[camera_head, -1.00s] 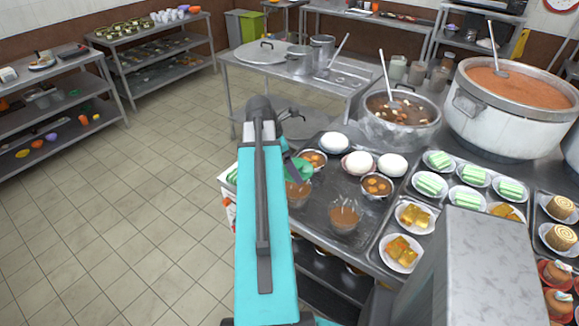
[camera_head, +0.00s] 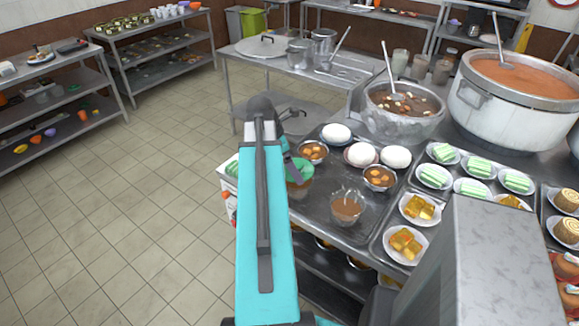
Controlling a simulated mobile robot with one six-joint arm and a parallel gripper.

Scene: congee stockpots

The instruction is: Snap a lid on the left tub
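The left tub (camera_head: 301,188), with brown contents, stands at the tray's left side, partly hidden by my arm. A green lid (camera_head: 303,172) shows at its top; I cannot tell whether it is seated or just above the rim. My gripper (camera_head: 296,168) is at the lid, with a dark finger across its left part. My teal arm hides most of the gripper, so its opening does not show. A second tub (camera_head: 346,207) of brown contents stands to the right, with no green lid on it.
Bowls of orange cubes (camera_head: 379,177) and white round items (camera_head: 396,157) crowd the dark tray (camera_head: 325,215). Plates of green slices (camera_head: 435,176) and yellow cubes (camera_head: 406,243) lie to the right. A glossy pot (camera_head: 400,125) and a large stockpot (camera_head: 515,115) stand behind. Green items (camera_head: 232,169) show left of my arm.

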